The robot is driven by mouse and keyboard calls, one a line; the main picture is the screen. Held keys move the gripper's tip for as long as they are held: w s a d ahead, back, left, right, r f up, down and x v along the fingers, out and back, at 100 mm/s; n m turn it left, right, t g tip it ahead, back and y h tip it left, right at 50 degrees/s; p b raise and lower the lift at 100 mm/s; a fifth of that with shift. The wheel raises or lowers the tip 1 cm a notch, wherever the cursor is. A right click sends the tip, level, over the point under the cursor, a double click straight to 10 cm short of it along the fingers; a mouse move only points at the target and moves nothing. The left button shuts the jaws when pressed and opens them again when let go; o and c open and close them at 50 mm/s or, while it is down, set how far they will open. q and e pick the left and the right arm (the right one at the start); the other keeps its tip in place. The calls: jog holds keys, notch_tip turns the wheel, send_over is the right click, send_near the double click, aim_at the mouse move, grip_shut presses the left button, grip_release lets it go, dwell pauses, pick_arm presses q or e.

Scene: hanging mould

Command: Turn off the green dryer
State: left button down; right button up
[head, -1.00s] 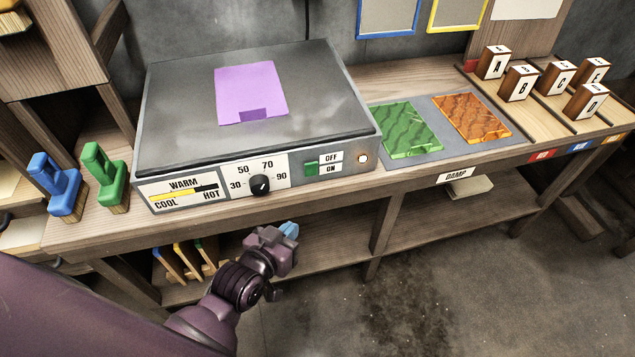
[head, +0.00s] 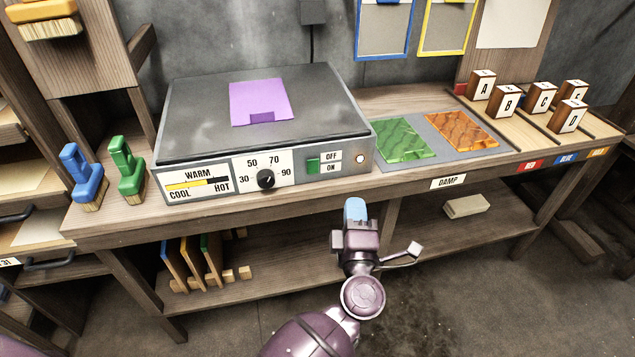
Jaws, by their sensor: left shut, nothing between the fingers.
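The dryer (head: 265,120) is a grey box with a dark flat top on the bench. A purple sheet lies on it. Its front panel has a small green switch (head: 312,165) beside OFF and ON labels, seemingly nearer ON. A round lamp (head: 360,158) at the panel's right end looks pale and lit. A dial (head: 266,179) points up and right, between 70 and 90. My left gripper (head: 355,209), with blue fingertips, is shut and empty in front of the bench edge, below and right of the switch, apart from it. My right gripper is out of view.
Blue and green brushes (head: 127,170) stand left of the dryer. Green and orange textured sheets (head: 461,130) lie on a grey mat to its right. Lettered blocks (head: 506,102) stand farther right. A lower shelf (head: 440,235) runs under the bench.

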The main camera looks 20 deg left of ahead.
pick_arm(q)
jog(key=s+a+f+n+g+y, duration=0.1)
jog(key=n+g, duration=0.1)
jog(key=s+a+f+n+g+y, duration=0.1)
jog(key=a+f+y, duration=0.1)
jog(key=shift+a+n+g+y, duration=0.15)
jog(key=shift+n+g+y, duration=0.15)
jog(key=shift+n+g, duration=0.1)
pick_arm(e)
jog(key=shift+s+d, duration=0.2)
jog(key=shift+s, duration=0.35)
pick_arm(q)
jog(key=shift+r, duration=0.15)
